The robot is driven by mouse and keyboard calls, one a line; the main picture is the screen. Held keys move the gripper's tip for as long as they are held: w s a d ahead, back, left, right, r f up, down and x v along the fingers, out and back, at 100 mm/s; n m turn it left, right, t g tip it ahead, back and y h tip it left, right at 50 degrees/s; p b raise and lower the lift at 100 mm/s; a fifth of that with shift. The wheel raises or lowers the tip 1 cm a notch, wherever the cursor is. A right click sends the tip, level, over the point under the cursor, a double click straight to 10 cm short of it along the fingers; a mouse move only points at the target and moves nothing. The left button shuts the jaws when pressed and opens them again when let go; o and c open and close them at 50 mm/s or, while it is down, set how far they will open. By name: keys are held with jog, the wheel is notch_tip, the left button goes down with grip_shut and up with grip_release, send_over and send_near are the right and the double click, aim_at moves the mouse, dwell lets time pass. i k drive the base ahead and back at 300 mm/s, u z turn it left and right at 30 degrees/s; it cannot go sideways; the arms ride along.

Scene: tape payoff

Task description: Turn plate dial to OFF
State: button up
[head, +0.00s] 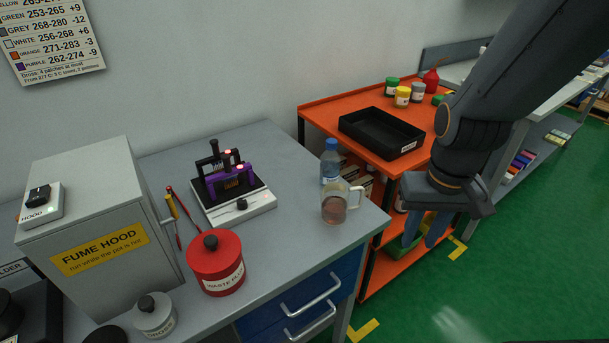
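The hot plate (262,206) is a white box with a black top, standing on the grey bench in the head view. Its black dial (241,204) is on the front face; its setting is too small to read. A purple holder (217,187) and a black one (203,163) stand on the plate, with small red spots near their tops. My gripper (425,232) hangs at the right, in front of the orange cart and well away from the dial. Its two blue fingers look apart with nothing between them.
A glass mug (335,205) with brownish liquid and a blue bottle (329,162) stand right of the plate. A red waste pot (216,267) stands in front of it. The fume hood box (95,220) is at left. The orange cart (335,108) holds a black tray (381,136).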

aim_at(242, 203)
jog(key=z, duration=0.9)
jog(key=k, duration=0.9)
jog(key=u, duration=1.5)
jog(key=i, duration=1)
jog(key=u, duration=0.05)
